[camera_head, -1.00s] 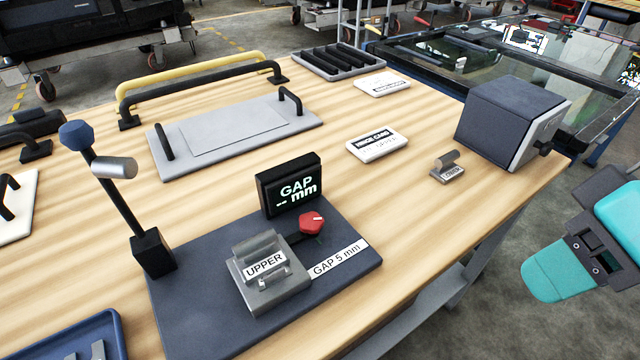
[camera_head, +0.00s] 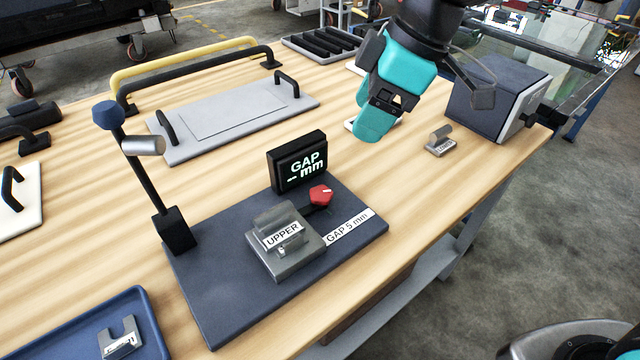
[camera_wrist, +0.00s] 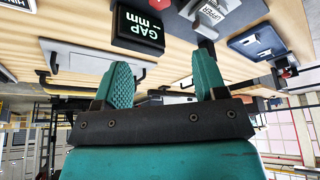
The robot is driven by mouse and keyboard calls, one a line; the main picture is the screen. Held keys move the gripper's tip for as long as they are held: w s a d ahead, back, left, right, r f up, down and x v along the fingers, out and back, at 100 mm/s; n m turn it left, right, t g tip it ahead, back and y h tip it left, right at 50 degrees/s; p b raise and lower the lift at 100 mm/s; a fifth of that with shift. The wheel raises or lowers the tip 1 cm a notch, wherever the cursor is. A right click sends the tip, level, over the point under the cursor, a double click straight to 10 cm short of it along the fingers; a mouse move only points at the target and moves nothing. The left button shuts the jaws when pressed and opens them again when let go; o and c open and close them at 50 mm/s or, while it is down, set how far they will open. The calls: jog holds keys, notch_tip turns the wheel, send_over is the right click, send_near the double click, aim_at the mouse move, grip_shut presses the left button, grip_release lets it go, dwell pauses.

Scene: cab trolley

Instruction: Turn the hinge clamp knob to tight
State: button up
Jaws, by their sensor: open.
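The red clamp knob (camera_head: 320,195) with a white mark on top sits on the dark base plate (camera_head: 225,310), behind the metal block labelled UPPER (camera_head: 285,245). A strip reading GAP 5 mm lies beside them. Behind the knob stands the black GAP display (camera_head: 298,161), which shows dashes and mm. My gripper (camera_head: 372,128) hangs above the table, behind and to the right of the knob and apart from it. In the wrist view its two teal fingers (camera_wrist: 164,85) are spread with nothing between them. That view shows the GAP display (camera_wrist: 140,27) upside down and a bit of the red knob (camera_wrist: 284,72).
A small metal LOWER hinge piece (camera_head: 440,142) and a dark box (camera_head: 497,98) stand at the right. A post with a blue knob (camera_head: 108,115) rises at the plate's left. A blue tray (camera_head: 150,330) lies front left. Bare wood lies right of the plate.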

aim_at(319, 191)
jog(key=b+x, duration=0.1)
jog(key=x, duration=1.5)
jog(key=shift+s+f+b, duration=0.1)
jog(key=shift+f+b, duration=0.1)
jog(key=shift+b, duration=0.1)
jog(key=c, duration=0.9)
